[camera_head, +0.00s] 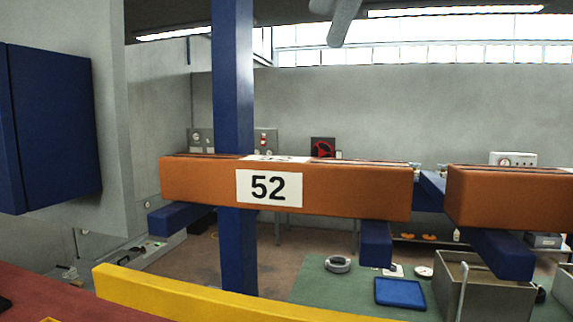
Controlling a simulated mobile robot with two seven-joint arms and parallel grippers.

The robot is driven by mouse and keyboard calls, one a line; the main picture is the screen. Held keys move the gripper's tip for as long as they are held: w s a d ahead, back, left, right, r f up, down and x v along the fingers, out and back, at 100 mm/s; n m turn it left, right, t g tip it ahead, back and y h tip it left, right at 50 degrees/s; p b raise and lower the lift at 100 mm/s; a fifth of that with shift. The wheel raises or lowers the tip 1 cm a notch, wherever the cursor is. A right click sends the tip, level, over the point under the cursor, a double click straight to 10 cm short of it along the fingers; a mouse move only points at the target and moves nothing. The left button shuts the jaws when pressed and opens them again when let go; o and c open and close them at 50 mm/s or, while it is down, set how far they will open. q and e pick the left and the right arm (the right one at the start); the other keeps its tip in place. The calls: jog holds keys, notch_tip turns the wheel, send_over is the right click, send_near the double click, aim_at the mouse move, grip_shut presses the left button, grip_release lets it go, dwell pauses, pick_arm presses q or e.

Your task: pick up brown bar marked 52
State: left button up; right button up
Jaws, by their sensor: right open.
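The brown bar marked 52 (335,187) lies level across the middle of the head view, with a white label reading 52 on its front face. It rests on blue support arms, one at its left end (180,218) and one near its right end (376,245). A blue upright post (233,80) stands at the bar's left half. I can make out neither of my grippers in this view, and nothing is seen holding the bar.
A second brown bar (515,197) lies to the right, beyond a narrow gap, on another blue support (498,253). A yellow rail (200,297) crosses the lower left foreground. A dark blue cabinet (55,125) is at the left. A grey bin (490,297) stands lower right.

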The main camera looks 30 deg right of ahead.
send_over(277, 159)
jog(key=s+d, duration=0.1)
jog(key=s, duration=0.1)
notch_tip(277, 159, down, 8)
jog(key=shift+d+r, duration=0.15)
jog(key=shift+x, duration=3.4)
jog(key=shift+d, duration=0.1)
jog(key=shift+c, duration=0.2)
grip_shut()
